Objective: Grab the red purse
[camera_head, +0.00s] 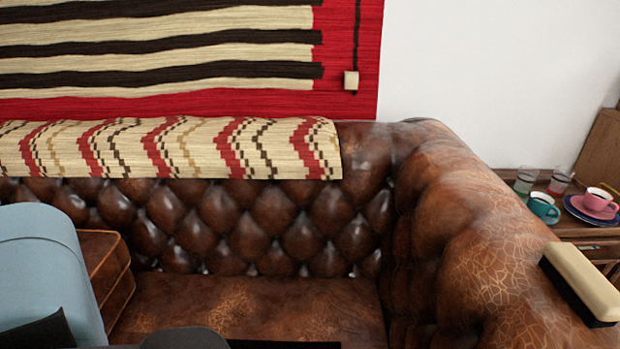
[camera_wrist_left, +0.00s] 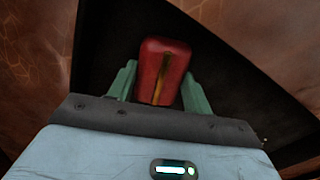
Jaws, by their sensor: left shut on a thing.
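The red purse (camera_wrist_left: 163,66), a small rounded red thing with a gold stripe down its front, shows in the left wrist view. It sits between the two green fingers of my left gripper (camera_wrist_left: 160,88), which is shut on it. The lower end of the purse is hidden behind the gripper's body. A flat black surface (camera_wrist_left: 104,50) lies behind the purse; I cannot tell whether the purse touches it. In the head view my blue-grey left arm comes in at the lower left, but its fingers and the purse are out of sight. My right gripper is in neither view.
A brown tufted leather sofa (camera_head: 300,230) fills the head view, with a patterned blanket (camera_head: 200,148) over its back. A cream-and-black block (camera_head: 582,282) lies on its right armrest. A side table at the right holds glasses, a teal cup (camera_head: 543,207) and a pink cup (camera_head: 597,202).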

